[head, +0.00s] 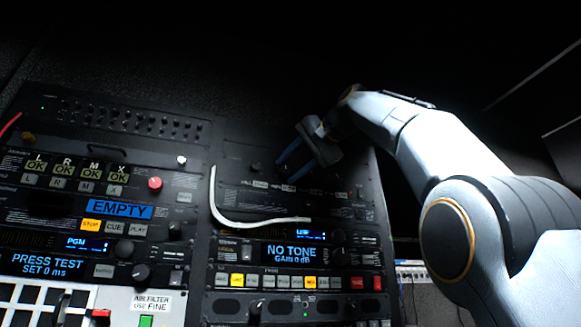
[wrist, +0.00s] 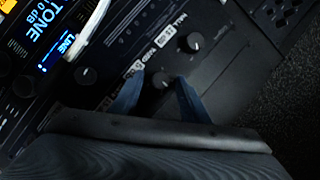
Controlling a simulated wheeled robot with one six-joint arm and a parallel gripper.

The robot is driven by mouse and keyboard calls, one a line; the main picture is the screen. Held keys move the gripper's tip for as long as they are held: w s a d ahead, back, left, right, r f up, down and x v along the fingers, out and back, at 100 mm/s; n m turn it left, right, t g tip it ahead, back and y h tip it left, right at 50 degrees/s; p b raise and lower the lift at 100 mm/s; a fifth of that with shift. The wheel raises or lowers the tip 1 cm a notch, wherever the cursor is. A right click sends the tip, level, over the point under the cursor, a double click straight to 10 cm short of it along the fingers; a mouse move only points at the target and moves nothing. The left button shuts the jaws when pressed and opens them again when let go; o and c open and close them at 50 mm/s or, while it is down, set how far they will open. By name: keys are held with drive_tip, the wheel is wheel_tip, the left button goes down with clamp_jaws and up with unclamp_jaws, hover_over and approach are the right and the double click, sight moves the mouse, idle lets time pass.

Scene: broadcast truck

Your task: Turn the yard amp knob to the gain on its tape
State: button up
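My gripper (wrist: 158,97) is open, with one blue finger on each side of a dark round knob (wrist: 162,81). I cannot tell whether the fingers touch it. A white tape that seems to read YARD (wrist: 142,62) lies beside this knob; its gain value is too small to read. A second dark knob (wrist: 190,43) with a light pointer mark sits farther up, beside a tape that seems to read HALL (wrist: 178,20). In the head view my gripper (head: 287,164) is at the dark upper part of the right panel, and the knob is hidden there.
A display (head: 291,253) reads NO TONE, GAIN 0 dB. A white cable (head: 232,218) curves over the right panel close to the gripper. The left panel holds a red knob (head: 155,183), lit buttons and an EMPTY display (head: 118,210).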

drive_tip(key=b+v, duration=0.1)
drive_tip(key=v, duration=0.6)
drive_tip(key=shift+s+d+b, duration=0.25)
drive_tip(key=shift+s+b, duration=0.05)
drive_tip(key=shift+b, duration=0.05)
drive_tip(key=shift+r, duration=0.1)
